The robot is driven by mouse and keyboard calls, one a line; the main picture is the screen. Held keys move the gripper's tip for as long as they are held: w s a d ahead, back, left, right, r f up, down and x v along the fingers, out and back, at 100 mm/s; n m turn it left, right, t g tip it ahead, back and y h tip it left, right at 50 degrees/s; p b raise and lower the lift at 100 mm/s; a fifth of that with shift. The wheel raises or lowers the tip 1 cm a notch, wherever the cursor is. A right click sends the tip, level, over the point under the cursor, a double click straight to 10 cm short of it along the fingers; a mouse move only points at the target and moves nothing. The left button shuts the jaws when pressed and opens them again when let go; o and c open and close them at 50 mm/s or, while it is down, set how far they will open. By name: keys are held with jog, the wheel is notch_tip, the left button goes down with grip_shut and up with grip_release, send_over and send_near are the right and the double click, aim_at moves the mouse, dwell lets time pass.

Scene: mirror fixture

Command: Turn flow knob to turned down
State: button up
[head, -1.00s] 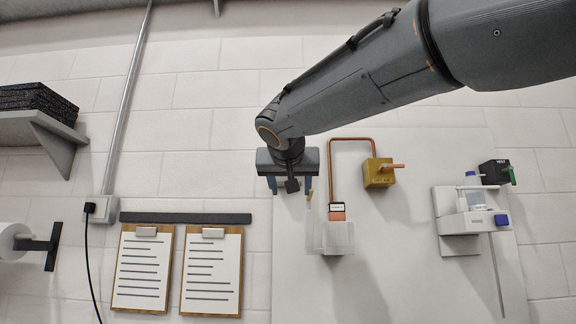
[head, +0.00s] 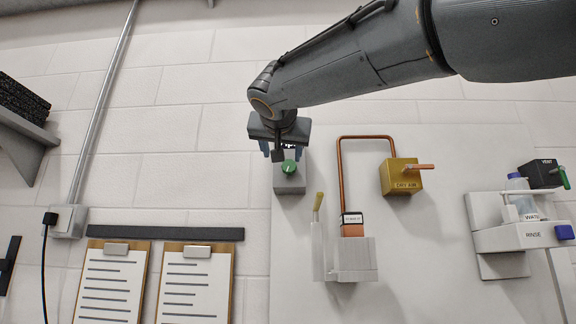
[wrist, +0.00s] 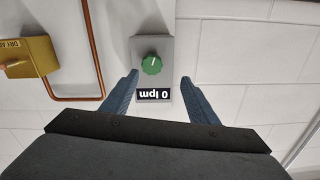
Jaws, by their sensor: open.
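The green flow knob (head: 289,168) sits on a pale grey block (head: 290,186) on the wall panel, just below my gripper (head: 284,153) in the head view. In the wrist view the knob (wrist: 152,64) has a light pointer mark, and a display beside it reads "0 lpm" (wrist: 153,95), upside down. My gripper (wrist: 159,79) is open and empty. Its two blue fingers point toward the block, one to each side, with the knob slightly beyond the tips and left of centre. I cannot tell the gap in depth; no contact shows.
A copper pipe (head: 342,180) runs right of the knob to a brass "DRY AIR" box (head: 401,178) with a lever. A rinse shelf (head: 525,236) stands right. Clipboards (head: 195,285) hang lower left.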

aim_at(289, 165)
jog(key=shift+h, duration=0.3)
jog(key=w+p, duration=0.1)
jog(key=w+d, duration=0.1)
jog(key=w, duration=0.1)
jog(key=w+p, duration=0.1)
jog(key=w, duration=0.1)
jog(key=shift+w+d+p, duration=0.25)
jog(key=shift+d+p, duration=0.05)
jog(key=shift+d, duration=0.1)
jog(key=shift+w+p, duration=0.35)
jog(key=shift+w, duration=0.55)
jog(key=c, duration=1)
jog(key=shift+a, duration=0.2)
jog(key=shift+c, duration=0.2)
jog(key=shift+d+f, duration=0.1)
